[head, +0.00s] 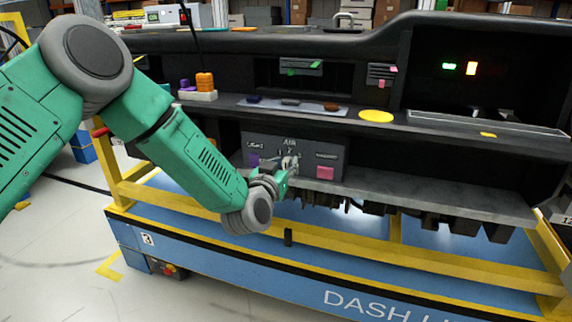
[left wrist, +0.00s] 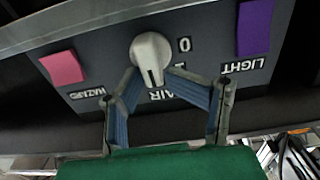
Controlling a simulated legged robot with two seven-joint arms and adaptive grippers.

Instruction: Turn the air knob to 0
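The air knob (left wrist: 152,52) is a pale grey round knob on the dark control panel (left wrist: 205,75), which shows upside down in the left wrist view. Its dark pointer line faces down in that picture, toward the AIR lettering. A "0" stands beside the knob, and another mark below it is partly hidden. My left gripper (left wrist: 176,84) is open, its blue-padded fingers reaching toward the panel. In the head view my left gripper (head: 285,172) is in front of the panel.
A pink HAZARD button (left wrist: 63,68) and a purple LIGHT button (left wrist: 254,28) flank the knob. The dashboard shelf (head: 430,138) is above the panel and holds small parts, including a yellow disc (head: 376,116). A yellow rail (head: 400,262) runs below.

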